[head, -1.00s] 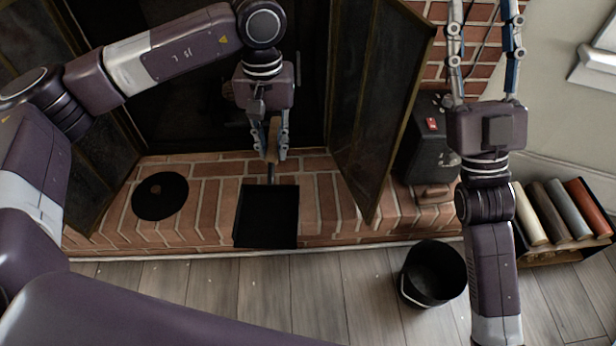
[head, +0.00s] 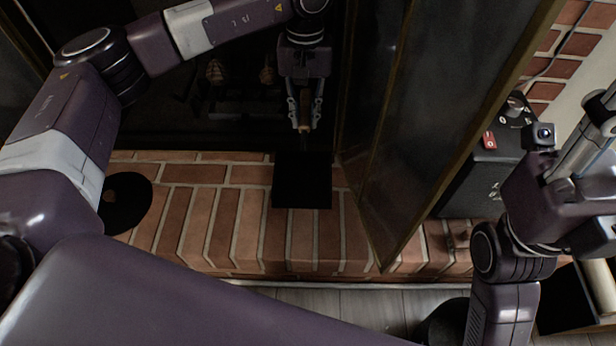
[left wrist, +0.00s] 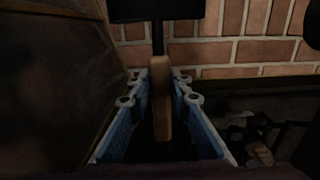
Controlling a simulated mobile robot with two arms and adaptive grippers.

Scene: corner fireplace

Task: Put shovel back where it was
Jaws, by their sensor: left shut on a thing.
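The shovel has a black square pan (head: 302,182) and a wooden handle (head: 305,108). My left gripper (head: 304,126) is shut on the handle, in front of the dark fireplace opening, with the pan toward the bottom of the head view, over the brick hearth. In the left wrist view the wooden handle (left wrist: 160,100) lies between the two fingers, and the pan (left wrist: 157,10) shows at the top edge. Whether the pan touches the bricks I cannot tell. My right arm is at the right; its fingertips are outside the head view.
The open fireplace door (head: 440,130) stands just right of the shovel. A round black lid (head: 126,203) lies on the brick hearth (head: 250,232) at left. A black box (head: 488,165) stands behind the door. A dark bucket (head: 447,322) is partly hidden on the wooden floor.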

